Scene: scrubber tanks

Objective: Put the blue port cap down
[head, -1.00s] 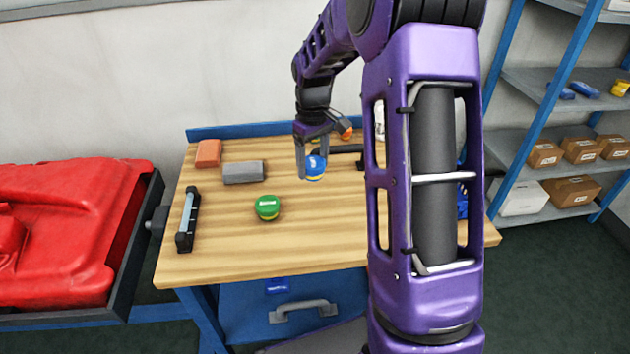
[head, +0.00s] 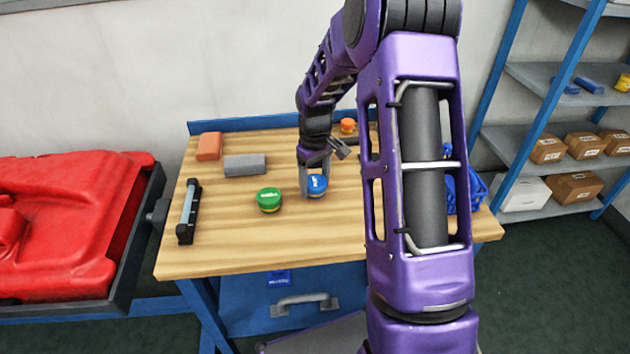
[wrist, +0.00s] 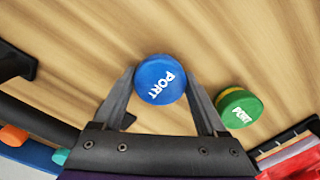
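The blue port cap (head: 317,187) is at the front middle of the wooden bench top, right of the green cap (head: 268,199). My gripper (head: 313,180) points down with its fingers on both sides of the blue cap and is shut on it. In the wrist view the blue cap (wrist: 160,79) shows its "PORT" lettering between the two fingertips, and the green cap (wrist: 239,113) lies to the right, apart from the fingers. The blue cap is upright, at or very close to the wood; I cannot tell whether it touches.
An orange block (head: 209,146), a grey block (head: 245,165) and a black-framed level-like tool (head: 188,212) lie on the left of the bench. An orange-topped item (head: 347,126) is at the back. The front wood is clear.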

